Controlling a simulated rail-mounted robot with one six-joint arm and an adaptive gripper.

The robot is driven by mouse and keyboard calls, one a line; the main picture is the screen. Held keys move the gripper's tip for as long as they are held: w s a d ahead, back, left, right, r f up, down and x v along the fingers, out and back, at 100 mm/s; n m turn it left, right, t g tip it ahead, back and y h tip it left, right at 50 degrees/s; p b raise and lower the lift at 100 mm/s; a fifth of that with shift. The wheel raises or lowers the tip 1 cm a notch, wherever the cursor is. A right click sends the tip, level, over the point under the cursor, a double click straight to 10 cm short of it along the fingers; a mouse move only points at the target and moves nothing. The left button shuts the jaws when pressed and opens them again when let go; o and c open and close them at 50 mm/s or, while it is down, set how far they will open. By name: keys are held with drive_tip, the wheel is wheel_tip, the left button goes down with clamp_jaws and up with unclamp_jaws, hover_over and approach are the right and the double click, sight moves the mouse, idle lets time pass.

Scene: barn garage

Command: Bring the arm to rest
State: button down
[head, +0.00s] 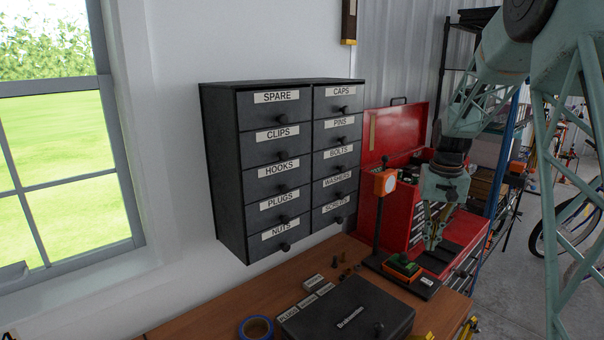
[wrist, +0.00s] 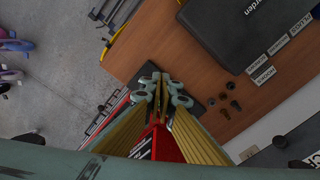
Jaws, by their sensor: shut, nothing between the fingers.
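My gripper (head: 431,243) hangs pointing down over the right part of the bench, beside the orange-headed stand and in front of the red tool chest. In the wrist view its fingertips (wrist: 161,80) are together with nothing between them. My arm comes in from the upper right of the head view, bent at the elbow.
A black labelled drawer cabinet (head: 222,150) hangs on the wall, its drawers shut. The wooden bench (head: 220,300) carries a black case (head: 345,310), blue tape (head: 256,327), small label plates and a stand (head: 385,183). The red tool chest (head: 385,135) has its lid up.

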drive_tip(key=s+a+r+t+b, duration=0.1)
drive_tip(key=s+a+r, duration=0.35)
drive_tip(key=s, duration=0.35)
drive_tip(key=s+a+r+n+b, duration=0.1)
drive_tip(key=s+a+r, duration=0.2)
drive_tip(key=s+r, duration=0.4)
drive_tip(key=s+a+r+t+b, duration=0.15)
drive_tip(key=s+a+r, duration=0.25)
drive_tip(key=s, duration=0.5)
drive_tip(key=s+a+f+b, duration=0.1)
drive_tip(key=s+a, duration=0.1)
drive_tip(key=s, duration=0.7)
drive_tip(key=s+a+f+n+b, duration=0.1)
drive_tip(key=s+a, duration=0.1)
drive_tip(key=s, duration=0.8)
drive_tip(key=s+a+f+n+b, duration=0.1)
drive_tip(key=s+a+f, duration=0.1)
drive_tip(key=s, duration=0.7)
drive_tip(key=shift+s+a+t+b, duration=0.35)
drive_tip(key=shift+s+a, duration=0.05)
drive_tip(key=shift+w+r, duration=0.15)
drive_tip(key=shift+r, duration=0.05)
